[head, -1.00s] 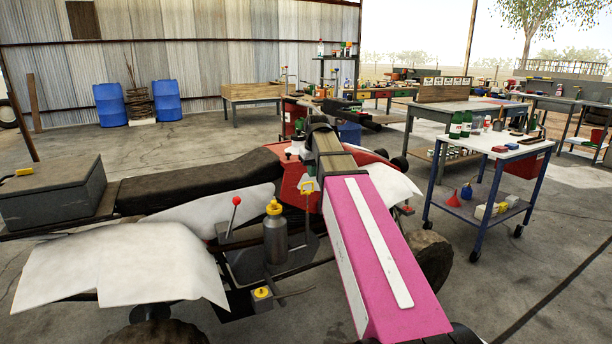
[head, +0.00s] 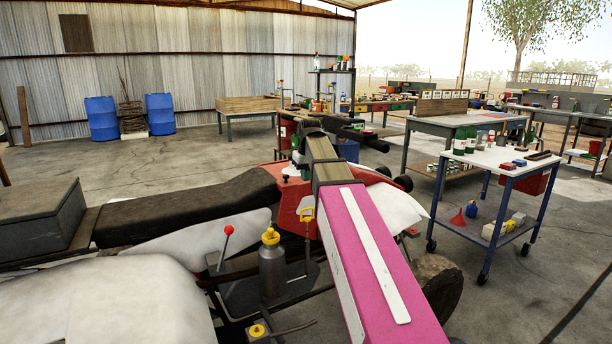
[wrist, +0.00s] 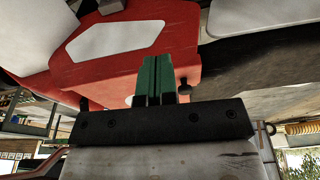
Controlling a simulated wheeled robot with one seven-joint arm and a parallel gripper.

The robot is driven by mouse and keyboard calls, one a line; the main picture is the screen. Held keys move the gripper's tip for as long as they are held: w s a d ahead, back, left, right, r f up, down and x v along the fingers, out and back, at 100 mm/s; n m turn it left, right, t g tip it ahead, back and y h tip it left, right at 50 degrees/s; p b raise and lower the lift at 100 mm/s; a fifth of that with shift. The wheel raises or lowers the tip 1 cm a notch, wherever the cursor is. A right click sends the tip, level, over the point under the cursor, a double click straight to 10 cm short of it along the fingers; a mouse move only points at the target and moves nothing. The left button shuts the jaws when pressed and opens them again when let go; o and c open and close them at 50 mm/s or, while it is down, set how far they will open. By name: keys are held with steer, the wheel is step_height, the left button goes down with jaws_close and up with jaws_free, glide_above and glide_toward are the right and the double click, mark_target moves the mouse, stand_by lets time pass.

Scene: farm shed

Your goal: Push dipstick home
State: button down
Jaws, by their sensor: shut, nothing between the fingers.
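A yellow loop handle (head: 307,214), which looks like the dipstick's, shows beside the red bodywork of a quad bike (head: 292,192) in the head view. How far it is seated cannot be told. My arm reaches over the bike just right of it. My gripper (wrist: 157,68) shows in the wrist view as two green fingers pressed together, with nothing between them. The fingers point at the red bodywork and its white panel; whether they touch cannot be told. The dipstick is not seen in the wrist view. My fingertips cannot be made out in the head view.
A grey bottle with a yellow cap (head: 272,265) and a red-knobbed lever (head: 228,231) stand close left of the handle. Another yellow cap (head: 257,331) sits lower. A blue-framed trolley (head: 507,160) stands right. Open concrete floor lies behind the bike.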

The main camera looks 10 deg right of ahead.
glide_above(307, 218)
steer(key=w, duration=0.3)
step_height(307, 218, down, 7)
steer(key=shift+s+a+f, duration=0.1)
steer(key=shift+s+f, duration=0.8)
steer(key=shift+s, duration=0.05)
steer(key=shift+s+f, duration=0.35)
steer(key=shift+f, duration=0.25)
step_height(307, 218, down, 9)
steer(key=shift+f, duration=0.3)
steer(key=shift+s+f, duration=0.1)
